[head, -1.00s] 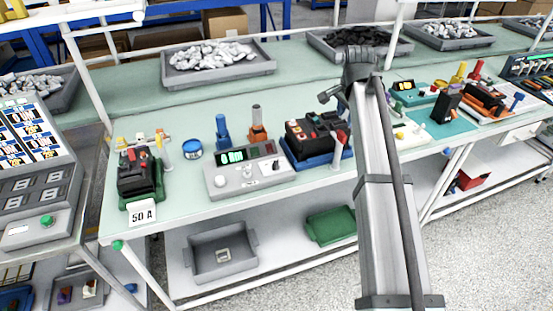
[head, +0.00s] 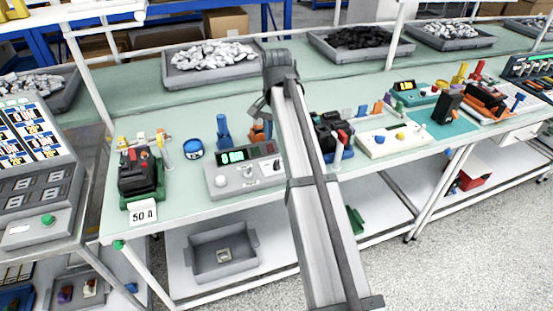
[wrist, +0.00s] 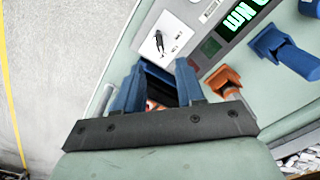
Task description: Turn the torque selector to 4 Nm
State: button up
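The tester is a grey box (head: 215,184) on the bench, with a green-lit display (head: 232,157) that seems to read 0 Nm. In the wrist view, a black selector knob (wrist: 159,42) sits on a white plate on the box; its scale marks are too small to read. In the head view my arm partly hides that end of the box. My gripper (wrist: 155,82) has two blue fingers spread apart, with nothing held between them. The knob lies beyond the fingertips, apart from them. The head view does not show the fingertips clearly.
Blue (wrist: 285,50) and orange (wrist: 228,82) handled tools stand behind the box. A dark breaker on a blue fixture (head: 345,153) stands to its right, partly behind my arm. Another breaker (head: 138,172) with a 50 A card stands left, beside a blue tin (head: 193,149).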

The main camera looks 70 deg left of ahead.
aim_at(276, 161)
notch_tip(276, 161, down, 10)
jog(key=shift+r, duration=0.15)
dwell(0.3)
jog(key=shift+c, duration=0.4)
grip_shut()
